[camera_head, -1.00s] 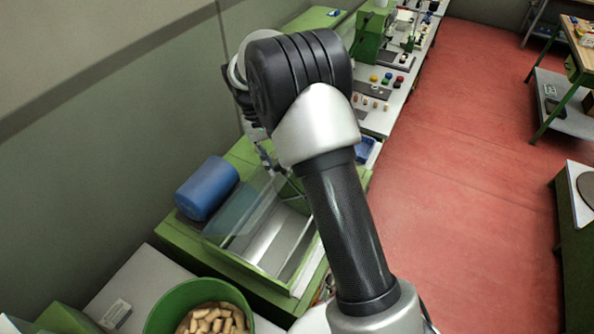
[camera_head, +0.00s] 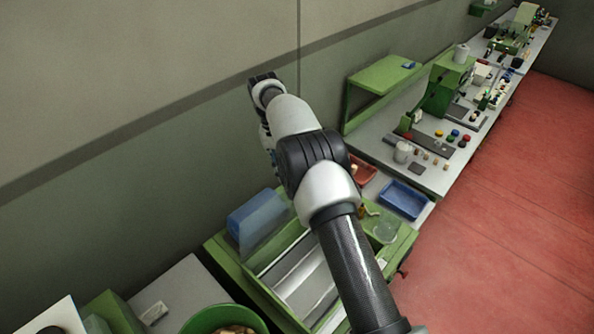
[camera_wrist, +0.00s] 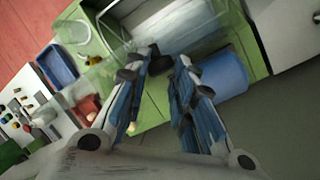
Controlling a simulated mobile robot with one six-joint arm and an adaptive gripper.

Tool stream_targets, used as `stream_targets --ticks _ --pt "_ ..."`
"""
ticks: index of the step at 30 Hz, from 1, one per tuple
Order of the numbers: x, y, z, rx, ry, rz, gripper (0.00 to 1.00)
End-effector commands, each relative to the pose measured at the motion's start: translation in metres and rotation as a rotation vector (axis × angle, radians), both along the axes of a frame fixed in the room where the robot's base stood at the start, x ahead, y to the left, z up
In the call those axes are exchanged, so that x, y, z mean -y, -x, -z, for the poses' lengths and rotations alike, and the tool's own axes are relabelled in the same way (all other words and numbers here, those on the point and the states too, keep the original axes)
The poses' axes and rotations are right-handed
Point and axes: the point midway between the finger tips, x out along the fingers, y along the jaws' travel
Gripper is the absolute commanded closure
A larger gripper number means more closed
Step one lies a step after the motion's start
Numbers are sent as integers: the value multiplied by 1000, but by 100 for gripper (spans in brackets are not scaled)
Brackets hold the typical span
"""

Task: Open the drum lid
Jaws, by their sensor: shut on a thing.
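The green drum machine (camera_head: 262,290) stands below my arm, with an open pale trough (camera_head: 300,272) in its top. Its clear lid (camera_head: 262,222) stands steeply raised along the wall side of the trough, in front of a blue cylinder (camera_head: 243,212). In the wrist view my gripper (camera_wrist: 169,58) has its fingertips close together at the lid's edge, with the clear panel (camera_wrist: 195,42) beyond them. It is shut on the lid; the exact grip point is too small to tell. In the head view my arm hides the gripper's fingers.
The wall (camera_head: 120,170) is close behind the machine. A blue tray (camera_head: 404,200) and a red tray (camera_head: 362,170) lie beyond it. A green tub (camera_head: 225,318) of corks stands at the front. The red floor (camera_head: 500,250) at right is clear.

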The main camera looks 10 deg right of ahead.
Motion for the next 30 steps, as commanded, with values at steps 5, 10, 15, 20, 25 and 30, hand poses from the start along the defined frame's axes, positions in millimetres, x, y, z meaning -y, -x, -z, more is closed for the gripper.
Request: stream_targets --ticks 5,10,15,20,25,30 --pt "-15 -1 22 -11 -18 -11 100" --pt "-17 -2 22 -13 -18 -10 100" --pt "-17 -2 22 -13 -18 -10 100" --pt "-17 -2 22 -13 -18 -10 100" --pt "-17 -2 22 -13 -17 -12 67" --pt "-16 -2 22 -14 -18 -11 56"
